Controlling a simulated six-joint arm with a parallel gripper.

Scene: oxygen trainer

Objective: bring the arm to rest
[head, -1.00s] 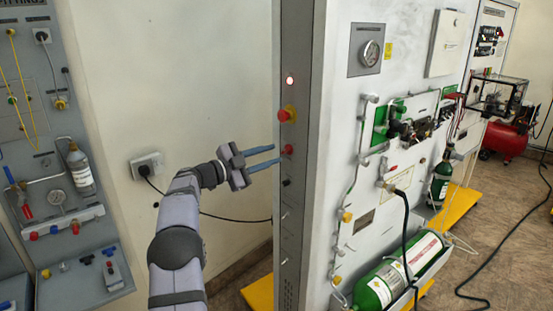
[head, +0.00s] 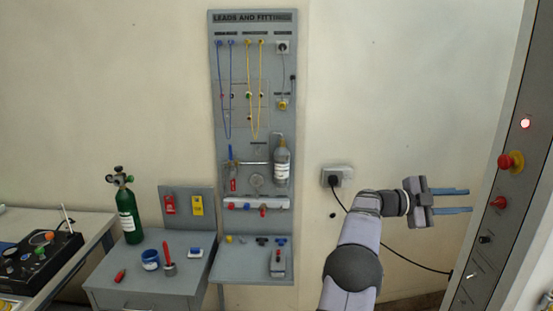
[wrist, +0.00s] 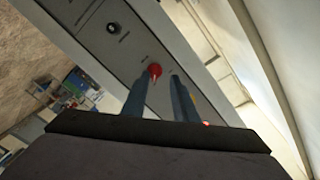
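My gripper (head: 469,201) is at the right of the head view, at the end of my raised arm. Its two blue fingers are parted with nothing between them. They point right at the side panel of the grey cabinet (head: 518,180), just left of a small red button (head: 498,202). In the wrist view my gripper (wrist: 160,84) also shows parted fingers, with the red button (wrist: 155,70) beyond them. I cannot tell the exact gap to the panel.
A wall socket (head: 337,177) with a black cable is behind my arm. A leads board (head: 225,100) and a green cylinder (head: 127,215) stand further left.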

